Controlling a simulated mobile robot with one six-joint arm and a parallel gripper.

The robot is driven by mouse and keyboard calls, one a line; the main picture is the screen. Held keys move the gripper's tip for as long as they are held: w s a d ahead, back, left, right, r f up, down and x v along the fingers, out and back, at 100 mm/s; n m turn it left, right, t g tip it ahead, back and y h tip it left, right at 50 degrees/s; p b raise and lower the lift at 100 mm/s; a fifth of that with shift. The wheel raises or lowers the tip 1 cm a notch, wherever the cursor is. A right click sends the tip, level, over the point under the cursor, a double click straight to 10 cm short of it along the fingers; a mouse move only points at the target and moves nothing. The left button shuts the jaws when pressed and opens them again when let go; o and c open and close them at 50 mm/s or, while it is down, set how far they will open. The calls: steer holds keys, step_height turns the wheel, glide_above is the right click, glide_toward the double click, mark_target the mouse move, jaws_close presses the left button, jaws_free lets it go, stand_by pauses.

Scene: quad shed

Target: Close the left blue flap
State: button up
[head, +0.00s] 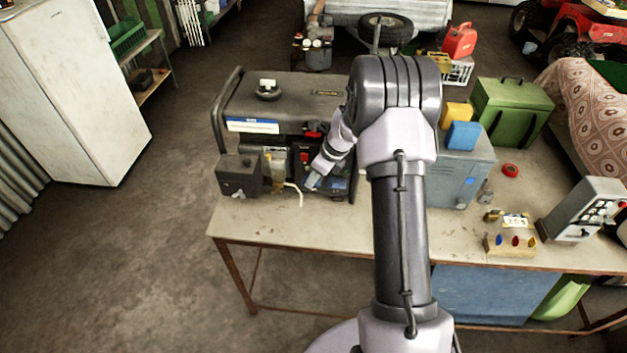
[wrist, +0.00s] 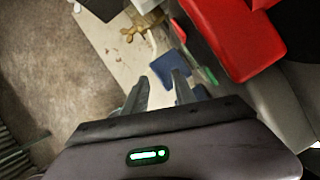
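A small blue flap (wrist: 171,63) shows in the wrist view just beyond my fingertips. It stands out from the front of the generator, over the pale bench top. In the head view a dark blue piece (head: 339,186) shows low on the generator front, partly behind my gripper; I cannot tell whether it is the same flap. My gripper (head: 314,181) is in front of the lower right of the generator (head: 290,95). In the wrist view my gripper (wrist: 160,78) has its two fingers apart with nothing between them. Contact with the flap cannot be told.
A dark box (head: 238,176) and a pale bent spout (head: 296,192) are left of my gripper. A large red part (wrist: 232,38) and a green strip (wrist: 208,75) are close at right in the wrist view. The bench top (head: 275,222) is clear in front.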

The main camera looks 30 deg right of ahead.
steer(key=shift+w+a+f, duration=0.15)
steer(key=shift+f, duration=0.25)
steer(key=shift+c, duration=0.4)
jaws_close()
steer(key=shift+f, duration=0.1)
